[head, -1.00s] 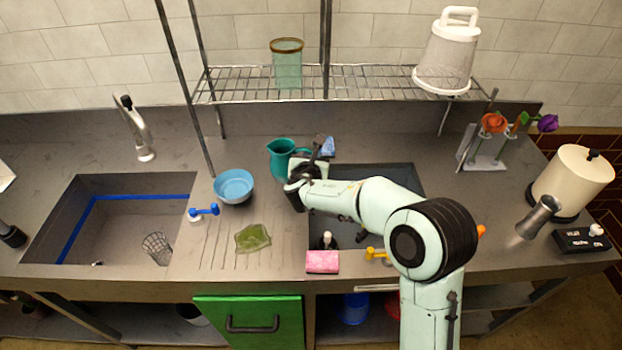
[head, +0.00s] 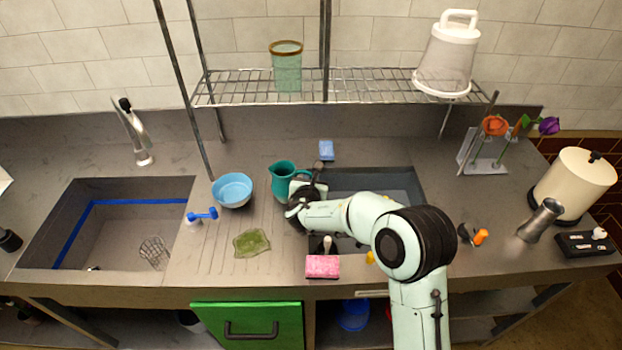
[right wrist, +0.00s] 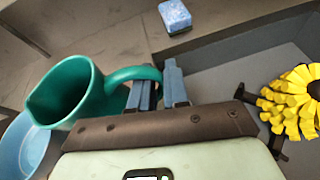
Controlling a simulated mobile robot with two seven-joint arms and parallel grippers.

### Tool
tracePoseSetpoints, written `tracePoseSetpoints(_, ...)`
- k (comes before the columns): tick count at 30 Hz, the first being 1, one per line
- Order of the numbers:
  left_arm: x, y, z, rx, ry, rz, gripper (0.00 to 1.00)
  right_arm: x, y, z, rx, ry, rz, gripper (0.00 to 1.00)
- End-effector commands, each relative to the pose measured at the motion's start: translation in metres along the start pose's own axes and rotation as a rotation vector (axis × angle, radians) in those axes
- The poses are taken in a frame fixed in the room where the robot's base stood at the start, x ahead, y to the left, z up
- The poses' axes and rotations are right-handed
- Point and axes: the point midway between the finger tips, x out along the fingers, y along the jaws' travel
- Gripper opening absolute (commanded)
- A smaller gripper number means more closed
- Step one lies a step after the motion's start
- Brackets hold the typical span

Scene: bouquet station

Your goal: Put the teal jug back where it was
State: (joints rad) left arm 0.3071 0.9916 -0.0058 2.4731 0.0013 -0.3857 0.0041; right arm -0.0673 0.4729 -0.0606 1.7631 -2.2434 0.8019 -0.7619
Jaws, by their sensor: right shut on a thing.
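The teal jug (head: 282,183) is upright at the back of the ribbed drainboard, beside the left edge of the right sink. It also shows in the right wrist view (right wrist: 68,95), its mouth facing left of that picture. My right gripper (head: 306,184) is shut on the jug's handle; its blue-grey fingers (right wrist: 159,88) close around the handle in the wrist view. I cannot tell whether the jug's base touches the counter. My left gripper is not in view.
A light-blue bowl (head: 232,190) stands close left of the jug. A green cloth (head: 252,242) and pink sponge (head: 322,266) lie nearer the front. A blue sponge (head: 327,150) lies behind the right sink (head: 395,180). A wire shelf (head: 370,84) hangs above.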

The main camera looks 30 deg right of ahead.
Motion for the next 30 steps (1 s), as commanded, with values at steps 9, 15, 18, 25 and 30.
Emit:
tracePoseSetpoints(9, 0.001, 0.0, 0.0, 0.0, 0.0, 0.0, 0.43, 0.0, 0.0, -0.001, 0.0, 0.0, 0.0, 0.41)
tracePoseSetpoints(15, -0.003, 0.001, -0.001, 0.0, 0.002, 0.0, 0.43, -0.004, 0.001, 0.004, 0.001, 0.0, 0.001, 0.41)
tracePoseSetpoints(18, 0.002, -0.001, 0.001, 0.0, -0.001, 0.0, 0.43, -0.02, 0.001, 0.002, 0.0, -0.001, 0.003, 0.41)
tracePoseSetpoints(25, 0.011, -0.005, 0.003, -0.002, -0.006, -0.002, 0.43, -0.071, 0.001, 0.002, 0.0, -0.001, 0.005, 0.41)
tracePoseSetpoints(30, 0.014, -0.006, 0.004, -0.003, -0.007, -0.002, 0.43, -0.101, 0.001, 0.002, 0.001, 0.0, 0.002, 0.41)
